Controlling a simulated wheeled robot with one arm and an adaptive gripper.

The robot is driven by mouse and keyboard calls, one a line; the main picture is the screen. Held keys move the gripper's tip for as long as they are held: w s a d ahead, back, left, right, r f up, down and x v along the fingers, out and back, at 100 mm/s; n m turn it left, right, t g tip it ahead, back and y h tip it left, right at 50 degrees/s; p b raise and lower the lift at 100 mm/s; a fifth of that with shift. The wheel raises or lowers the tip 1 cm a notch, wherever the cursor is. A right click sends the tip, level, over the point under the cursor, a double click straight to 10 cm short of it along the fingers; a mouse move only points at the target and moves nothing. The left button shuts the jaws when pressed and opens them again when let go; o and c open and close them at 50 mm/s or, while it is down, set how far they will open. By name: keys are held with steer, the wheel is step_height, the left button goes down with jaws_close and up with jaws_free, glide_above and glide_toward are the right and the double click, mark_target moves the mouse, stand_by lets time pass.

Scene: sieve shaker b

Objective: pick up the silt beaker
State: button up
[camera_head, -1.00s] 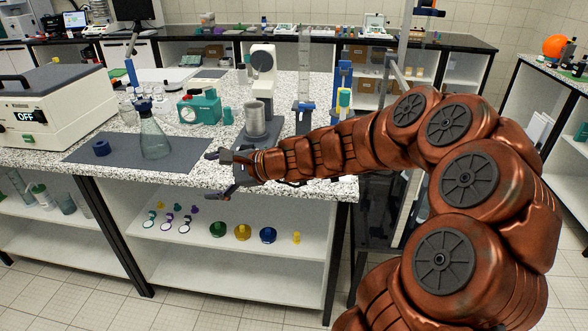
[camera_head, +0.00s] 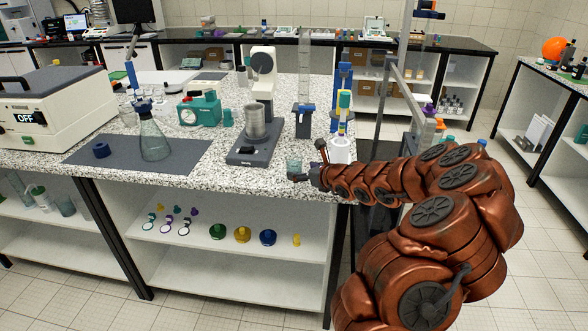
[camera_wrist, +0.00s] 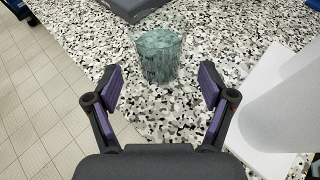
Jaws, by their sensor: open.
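The silt beaker looks to be the small greenish glass beaker (camera_wrist: 160,57) standing upright on the speckled counter in the wrist view. In the head view it (camera_head: 294,164) stands near the counter's front edge, just beyond my gripper (camera_head: 300,177). In the wrist view my gripper (camera_wrist: 160,90) is open, with its two purple-lined fingers spread wide. The beaker lies ahead of the fingertips, roughly centred between them, and the gap between the fingers is empty. The beaker's contents are hard to make out.
A white cylindrical object (camera_wrist: 285,110) on a white base stands close to the right finger. The sieve shaker (camera_head: 255,135) with a metal cup is left of the beaker. A conical flask (camera_head: 154,142) stands on a dark mat (camera_head: 110,160). The counter edge drops to the floor at left in the wrist view.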

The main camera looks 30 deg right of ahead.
mark_target(299, 171)
steer(key=shift+f+p+x, duration=0.25)
steer(key=shift+p+x, duration=0.3)
steer(key=shift+x, duration=1.95)
steer(key=c, duration=1.3)
